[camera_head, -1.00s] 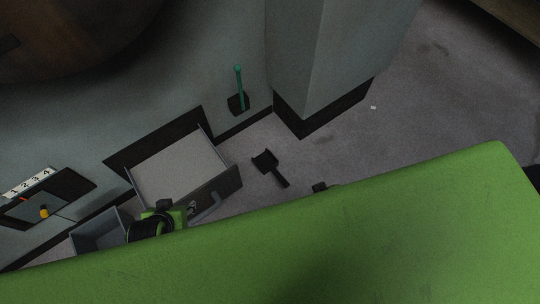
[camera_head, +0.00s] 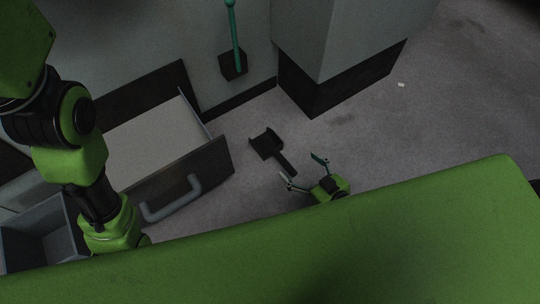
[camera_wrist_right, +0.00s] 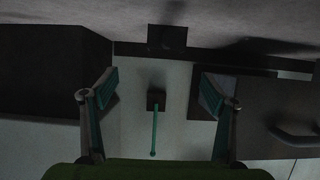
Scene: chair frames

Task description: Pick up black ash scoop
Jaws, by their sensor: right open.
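The black ash scoop (camera_head: 267,144) lies on the grey floor in the middle of the head view, its handle pointing down and right. My right gripper (camera_head: 299,166) is open and empty, with its two fingertips on either side of the handle end in the picture. I cannot tell its height above the scoop. In the right wrist view a dark shape, likely the scoop (camera_wrist_right: 167,39), is at the top, beyond the open fingers (camera_wrist_right: 159,82). My left arm comes down at the left; its gripper is hidden.
An open drawer (camera_head: 180,172) with a grey handle stands left of the scoop. A grey box (camera_head: 42,232) is at far left. A green-handled tool (camera_head: 235,40) stands in a dark holder by the wall. A pillar (camera_head: 345,75) is behind.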

